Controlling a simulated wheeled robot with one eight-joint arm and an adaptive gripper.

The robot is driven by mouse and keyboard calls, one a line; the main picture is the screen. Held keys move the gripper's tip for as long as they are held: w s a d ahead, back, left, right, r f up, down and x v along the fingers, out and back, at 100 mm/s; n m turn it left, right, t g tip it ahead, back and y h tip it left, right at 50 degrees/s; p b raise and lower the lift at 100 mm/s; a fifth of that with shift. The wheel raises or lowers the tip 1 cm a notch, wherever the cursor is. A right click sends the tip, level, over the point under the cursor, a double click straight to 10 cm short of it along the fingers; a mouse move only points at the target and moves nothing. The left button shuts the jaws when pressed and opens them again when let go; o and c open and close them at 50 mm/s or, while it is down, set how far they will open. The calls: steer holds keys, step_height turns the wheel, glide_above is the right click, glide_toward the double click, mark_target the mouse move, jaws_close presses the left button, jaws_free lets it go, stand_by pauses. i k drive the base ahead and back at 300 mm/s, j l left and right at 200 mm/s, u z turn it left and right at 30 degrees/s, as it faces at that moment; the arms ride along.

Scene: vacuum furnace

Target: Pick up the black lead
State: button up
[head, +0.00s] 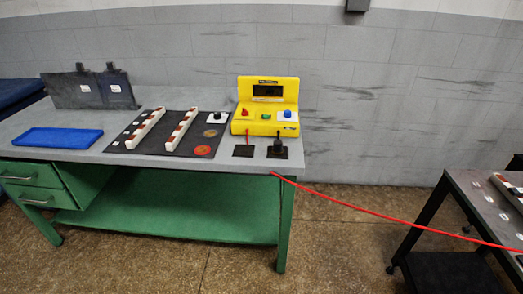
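A black lead (277,149) stands as a small dark piece on a dark square pad at the front right corner of the grey bench top (150,155). A thin dark line seems to run from it up to the yellow instrument (266,121) behind. A red lead (247,139) comes down from the instrument to a second dark pad (243,151) just left of it. The black lead's exact shape is too small to tell. My gripper is not in view.
A red cable (390,211) stretches from the bench's front right edge to a dark cart (475,200) at the right. A black mat (170,135) with two white strips and a blue tray (58,138) lie left. Floor between bench and cart is open beneath the cable.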

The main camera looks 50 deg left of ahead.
mark_target(277, 149)
steer(key=u, duration=2)
